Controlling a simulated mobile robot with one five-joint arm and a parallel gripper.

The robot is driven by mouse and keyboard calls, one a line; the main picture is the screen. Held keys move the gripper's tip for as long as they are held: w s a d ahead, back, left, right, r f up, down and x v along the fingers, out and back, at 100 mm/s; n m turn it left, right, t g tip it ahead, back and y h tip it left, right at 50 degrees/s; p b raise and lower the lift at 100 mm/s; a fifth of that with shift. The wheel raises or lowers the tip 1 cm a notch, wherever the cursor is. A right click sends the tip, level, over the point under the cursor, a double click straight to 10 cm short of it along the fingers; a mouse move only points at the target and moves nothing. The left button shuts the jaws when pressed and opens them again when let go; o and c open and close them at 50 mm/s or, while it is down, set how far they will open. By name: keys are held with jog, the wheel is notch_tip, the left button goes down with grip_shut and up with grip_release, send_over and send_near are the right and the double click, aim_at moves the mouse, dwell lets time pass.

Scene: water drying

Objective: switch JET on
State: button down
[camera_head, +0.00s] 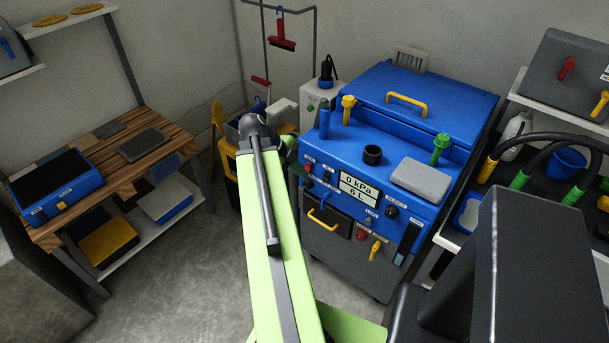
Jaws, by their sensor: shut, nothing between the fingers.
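A blue and grey machine (376,125) stands right of centre. Its front has a display (358,188) reading "0 kPa" and "6 L". Small switches sit left of the display, including a red one (309,168). A black knob (391,212) sits right of it, with a red knob (362,235) and a yellow lever (376,250) below. Labels beside the controls are too small to read, so I cannot tell which one is JET. My light green arm reaches up from the bottom, left of the panel. I cannot make out my gripper's fingers; the arm hides what lies behind it.
Shelves with hoses and a blue bucket (566,160) stand at the right. The grey floor (170,270) between bench and arm is clear.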

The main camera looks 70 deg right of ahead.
aim_at(326, 177)
jog(key=shift+s+d+f+b, duration=0.65)
jog(key=shift+d+f+b, duration=0.2)
jog(key=shift+d+f, duration=0.2)
jog(key=shift+s+d+f+b, duration=0.75)
jog(key=shift+d+f, duration=0.2)
jog(key=shift+f, duration=0.2)
jog(key=shift+s+d+f+b, duration=0.6)
jog(key=shift+d+f+b, duration=0.3)
jog(key=shift+d+f, duration=0.15)
